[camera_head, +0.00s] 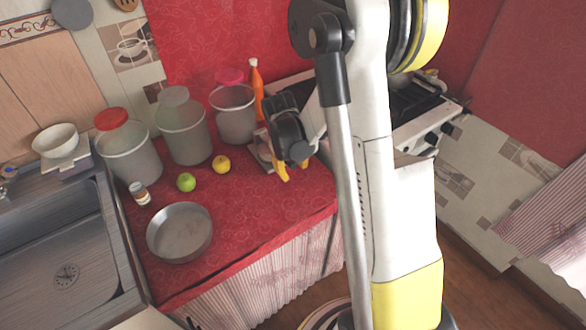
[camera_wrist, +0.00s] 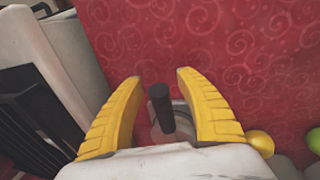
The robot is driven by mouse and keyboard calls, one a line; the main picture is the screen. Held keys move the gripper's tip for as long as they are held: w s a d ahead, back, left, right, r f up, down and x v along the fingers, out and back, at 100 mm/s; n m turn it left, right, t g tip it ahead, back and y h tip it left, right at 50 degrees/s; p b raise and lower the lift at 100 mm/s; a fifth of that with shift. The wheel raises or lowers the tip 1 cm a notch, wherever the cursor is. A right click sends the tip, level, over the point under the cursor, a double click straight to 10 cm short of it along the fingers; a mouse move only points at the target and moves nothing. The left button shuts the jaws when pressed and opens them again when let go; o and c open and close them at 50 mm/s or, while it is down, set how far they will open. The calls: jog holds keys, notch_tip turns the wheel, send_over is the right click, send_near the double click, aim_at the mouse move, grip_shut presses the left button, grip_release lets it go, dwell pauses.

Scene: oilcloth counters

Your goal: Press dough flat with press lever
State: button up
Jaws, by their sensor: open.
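My gripper (camera_head: 281,172) is over the back right part of the red counter, pointing down. In the wrist view its two yellow fingers (camera_wrist: 158,78) are open and apart. A dark upright lever handle (camera_wrist: 159,100) shows between the fingers, with gaps on both sides. The press's greyish base (camera_wrist: 182,117) shows partly below the handle. In the head view only a pale edge of the press (camera_head: 262,152) shows beside my gripper; the rest is hidden. I cannot make out the dough in either view.
A yellow fruit (camera_head: 222,164), a green apple (camera_head: 186,182), a small bottle (camera_head: 140,193) and a round metal pan (camera_head: 180,232) lie left of my gripper. Several lidded containers (camera_head: 184,132) and an orange bottle (camera_head: 256,92) stand behind. A stove (camera_head: 428,115) is at right.

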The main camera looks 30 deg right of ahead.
jog(key=v, duration=1.2)
jog(key=shift+s+d+r+y+p, duration=0.1)
jog(key=shift+s+d+y+p, duration=0.15)
jog(key=shift+p, duration=0.2)
jog(key=c, duration=0.9)
jog(key=d+r+t+y+p, duration=0.1)
jog(key=t+p, duration=0.1)
jog(key=s+d+r+m+t+y+p, duration=0.1)
jog(key=d+r+t+p, duration=0.1)
jog(key=d+r+t+y+p, duration=0.1)
jog(key=r+t+p, duration=0.1)
jog(key=shift+s+d+m, duration=0.25)
jog(key=shift+d+m, duration=0.05)
jog(key=shift+d, duration=0.05)
grip_shut()
jog(key=s+f+b+x, duration=0.1)
jog(key=b+x, duration=0.5)
jog(key=x, duration=0.7)
jog(key=shift+s+a, duration=0.3)
jog(key=shift+s, duration=0.2)
